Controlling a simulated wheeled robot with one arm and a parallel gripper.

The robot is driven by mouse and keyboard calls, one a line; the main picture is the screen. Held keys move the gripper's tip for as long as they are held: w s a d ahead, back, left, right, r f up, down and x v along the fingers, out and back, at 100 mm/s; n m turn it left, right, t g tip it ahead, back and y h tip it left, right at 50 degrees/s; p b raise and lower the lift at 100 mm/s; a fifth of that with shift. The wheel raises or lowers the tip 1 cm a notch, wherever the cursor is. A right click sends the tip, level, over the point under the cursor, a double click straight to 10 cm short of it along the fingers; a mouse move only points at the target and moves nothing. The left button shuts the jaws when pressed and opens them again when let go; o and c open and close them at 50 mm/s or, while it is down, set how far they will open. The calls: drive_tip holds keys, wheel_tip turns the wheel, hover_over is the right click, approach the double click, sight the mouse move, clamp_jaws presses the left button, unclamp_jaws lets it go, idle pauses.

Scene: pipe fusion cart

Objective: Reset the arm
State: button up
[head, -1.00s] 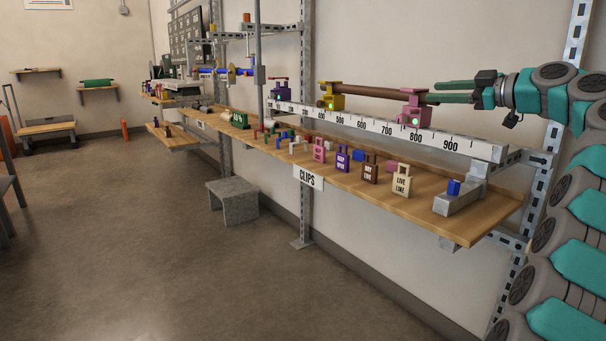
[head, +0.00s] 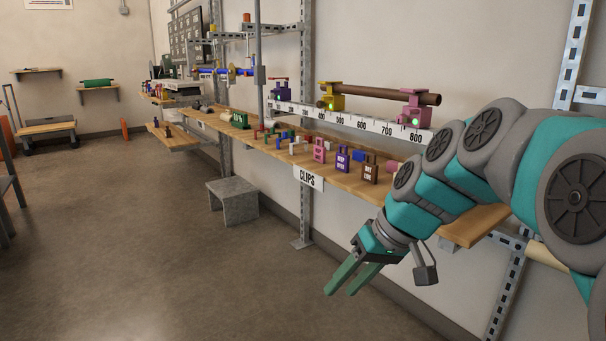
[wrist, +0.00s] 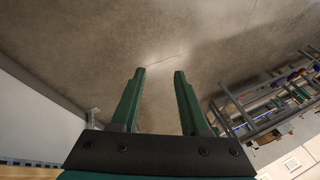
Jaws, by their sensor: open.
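My gripper (head: 343,288) hangs in front of the wooden clips shelf (head: 340,180), over the floor, with its green fingers pointing down and to the left. The fingers are apart and nothing is between them. In the wrist view my gripper (wrist: 159,72) also shows two spread fingers with bare floor beyond.
A brown pipe (head: 385,95) rests in the yellow clamp (head: 332,97) and pink clamp (head: 414,110) above the ruler. Several labelled tags, including a purple one (head: 342,160), stand on the shelf. A grey stool (head: 232,203) stands on the floor.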

drive_tip(key=s+d+f+m+g+h, duration=0.1)
drive_tip(key=s+d+f, duration=0.1)
drive_tip(key=s+f, duration=0.3)
drive_tip(key=s+d+f+m+g+h, duration=0.1)
drive_tip(key=s+d+f+h, duration=0.1)
drive_tip(key=s, duration=0.9)
drive_tip(key=s+d+f+m+g+h, duration=0.1)
drive_tip(key=s+d+f+h, duration=0.1)
drive_tip(key=s+f, duration=0.5)
drive_tip(key=shift+s+d+f+m+g, duration=0.4)
drive_tip(key=shift+s+d, duration=0.45)
drive_tip(key=shift+s, duration=0.15)
